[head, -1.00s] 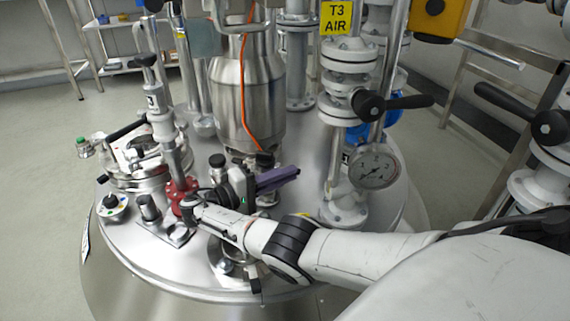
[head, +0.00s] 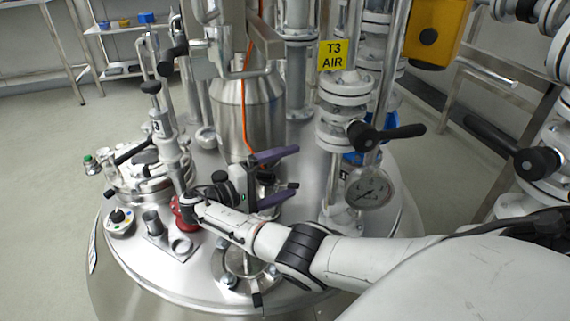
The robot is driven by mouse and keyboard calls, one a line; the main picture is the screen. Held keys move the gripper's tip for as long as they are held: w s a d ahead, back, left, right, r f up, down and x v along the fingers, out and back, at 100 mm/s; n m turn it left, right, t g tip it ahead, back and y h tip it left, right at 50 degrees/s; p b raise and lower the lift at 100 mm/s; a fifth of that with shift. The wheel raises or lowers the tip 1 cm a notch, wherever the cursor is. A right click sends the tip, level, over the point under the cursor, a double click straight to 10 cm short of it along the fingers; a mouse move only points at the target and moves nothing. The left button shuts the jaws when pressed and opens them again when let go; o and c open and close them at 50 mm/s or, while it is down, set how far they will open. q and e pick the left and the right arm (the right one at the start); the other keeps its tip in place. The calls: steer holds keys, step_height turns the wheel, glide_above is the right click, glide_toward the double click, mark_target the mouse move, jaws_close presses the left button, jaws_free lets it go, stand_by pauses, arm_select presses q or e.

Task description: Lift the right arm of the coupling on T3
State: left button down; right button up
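A small black-and-metal fitting (head: 266,177), seemingly the coupling, stands on the steel vessel lid right of the centre. My gripper hides part of it, and I cannot clearly make out its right arm. My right gripper (head: 292,169) reaches in from the wrist at left, its two purple fingers pointing right. They are apart, one above the other in the picture, with the fitting showing between them. I cannot tell whether either finger touches it. The yellow T3 AIR sign (head: 333,55) hangs on the piping behind. My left gripper is not in view.
A pressure gauge (head: 369,188) and a black-handled valve (head: 385,134) stand right of the gripper. A steel cylinder (head: 249,110) with an orange cable is behind. A red fitting (head: 184,213) and a hatch (head: 150,178) are at left. My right arm crosses the lid's front.

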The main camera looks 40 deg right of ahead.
steer(key=r, duration=0.3)
steer(key=shift+w+r+m+h, duration=0.3)
steer(key=shift+r, duration=0.05)
steer(key=shift+s+f+y, duration=0.2)
steer(key=shift+s+f, duration=0.05)
steer(key=shift+f, duration=0.4)
steer(key=shift+s+f+y, duration=0.2)
steer(key=shift+f, duration=0.4)
steer(key=shift+a+r, duration=0.15)
steer(key=shift+c, duration=0.5)
steer(key=shift+w+a+f+b, duration=0.1)
steer(key=shift+a+f+b, duration=0.2)
steer(key=shift+a, duration=0.2)
steer(key=shift+c, duration=0.8)
steer(key=shift+a+r, duration=0.2)
steer(key=shift+a, duration=0.2)
steer(key=c, duration=1.2)
steer(key=a+b, duration=0.1)
steer(key=a, duration=0.2)
steer(key=w+a+f+b, duration=0.1)
steer(key=a+b, duration=0.1)
steer(key=a, duration=0.1)
steer(key=a+b, duration=0.1)
steer(key=a, duration=0.2)
steer(key=shift+w+a+f+b, duration=0.3)
steer(key=shift+a+f+b, duration=0.05)
steer(key=shift+a+b, duration=0.05)
